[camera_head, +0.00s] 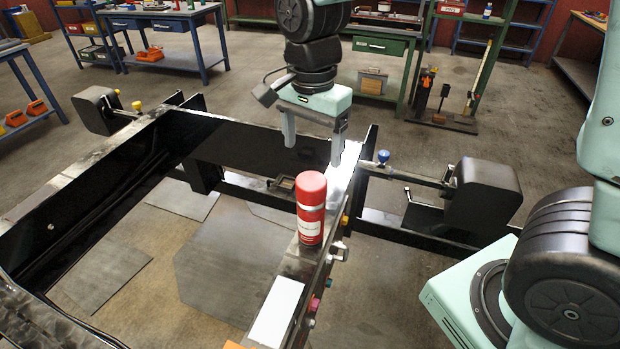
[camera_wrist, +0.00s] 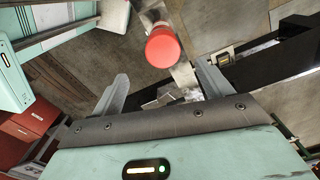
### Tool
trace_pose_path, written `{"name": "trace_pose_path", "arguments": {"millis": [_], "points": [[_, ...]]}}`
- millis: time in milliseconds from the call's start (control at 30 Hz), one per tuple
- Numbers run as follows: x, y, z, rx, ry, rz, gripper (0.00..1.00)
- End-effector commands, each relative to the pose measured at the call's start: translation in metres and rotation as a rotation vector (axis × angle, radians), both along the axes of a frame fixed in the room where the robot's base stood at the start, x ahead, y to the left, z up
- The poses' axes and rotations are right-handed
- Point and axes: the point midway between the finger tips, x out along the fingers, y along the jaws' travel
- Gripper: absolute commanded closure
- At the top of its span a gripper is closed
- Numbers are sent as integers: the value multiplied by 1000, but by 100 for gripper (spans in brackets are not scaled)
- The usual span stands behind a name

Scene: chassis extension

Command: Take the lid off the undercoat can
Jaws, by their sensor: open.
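The undercoat can is a red spray can (camera_head: 311,208) with a red lid and a pale label band. It stands upright on the narrow top of the chassis rail. Its round red lid (camera_wrist: 163,48) shows from above in the wrist view, beyond the fingertips. My gripper (camera_head: 312,150) is open and empty, with its fingers pointing down. It is above and behind the can in the head view, apart from it. In the wrist view my gripper's two fingers (camera_wrist: 162,85) are spread wide, and the lid appears between their lines.
The black chassis frame (camera_head: 240,140) spans the middle, with a black block (camera_head: 487,192) at right and another (camera_head: 98,108) at left. Small coloured parts (camera_head: 315,303) line the rail's side. Workbenches stand behind.

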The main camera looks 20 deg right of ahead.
Motion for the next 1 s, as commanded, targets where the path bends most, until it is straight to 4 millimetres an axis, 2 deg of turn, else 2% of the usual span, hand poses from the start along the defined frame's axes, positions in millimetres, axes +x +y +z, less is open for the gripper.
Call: {"name": "trace_pose_path", "arguments": {"millis": [200,467,800,1000], "points": [[0,0,-35,-1,3,1,22],[1,1,-50,0,2,2,22],[2,3,-90,-1,3,3,22],[3,3,-96,0,-1,3,22]]}}
